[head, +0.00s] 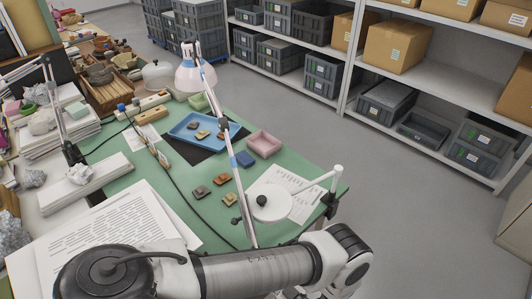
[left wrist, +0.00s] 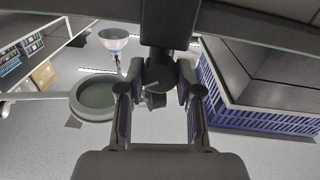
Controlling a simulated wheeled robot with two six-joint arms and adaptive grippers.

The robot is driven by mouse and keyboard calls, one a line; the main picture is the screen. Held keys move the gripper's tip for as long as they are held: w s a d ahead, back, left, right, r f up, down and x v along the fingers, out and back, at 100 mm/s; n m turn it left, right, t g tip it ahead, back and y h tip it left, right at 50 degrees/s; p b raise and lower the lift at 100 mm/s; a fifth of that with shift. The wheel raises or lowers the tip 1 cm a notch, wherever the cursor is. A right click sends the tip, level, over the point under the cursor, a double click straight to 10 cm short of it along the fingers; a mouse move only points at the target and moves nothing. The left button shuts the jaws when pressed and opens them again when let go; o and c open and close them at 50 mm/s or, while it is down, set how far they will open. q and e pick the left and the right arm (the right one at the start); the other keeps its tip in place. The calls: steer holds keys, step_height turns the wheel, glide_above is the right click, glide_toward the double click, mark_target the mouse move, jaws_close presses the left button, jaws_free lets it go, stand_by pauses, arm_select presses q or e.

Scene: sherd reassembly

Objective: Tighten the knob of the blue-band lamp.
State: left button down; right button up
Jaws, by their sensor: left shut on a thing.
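The blue-band lamp's pale arm (head: 235,180) rises from the bench's near edge, its blue band (head: 244,159) partway up and its white shade (head: 196,77) at the top. A small dark knob (head: 236,220) shows beside its lower arm. My left gripper (left wrist: 160,95) shows in the left wrist view, its two fingers either side of a dark knob (left wrist: 156,99) under a dark joint. It is shut on this knob. My left gripper's fingers are outside the head view, and my right gripper is in neither view.
The green bench mat (head: 190,225) holds a blue tray (head: 190,128) with sherds, a pink tray (head: 264,144) and several loose sherds. A white round disc (head: 280,209) overhangs printed sheets near the edge. A blue crate (left wrist: 260,121) stands right in the wrist view.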

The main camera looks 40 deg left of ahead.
arm_select(q)
steer(key=shift+a+f+m+b, duration=0.1)
steer(key=shift+f+m+b, duration=0.15)
steer(key=shift+m+b, duration=0.95)
steer(key=shift+m, duration=0.2)
steer(key=shift+r+m, duration=0.15)
steer(key=shift+m, duration=0.55)
steer(key=c, duration=0.8)
jaws_free()
steer(key=shift+o, duration=0.2)
steer(key=shift+a, duration=0.2)
steer(key=shift+d, duration=0.15)
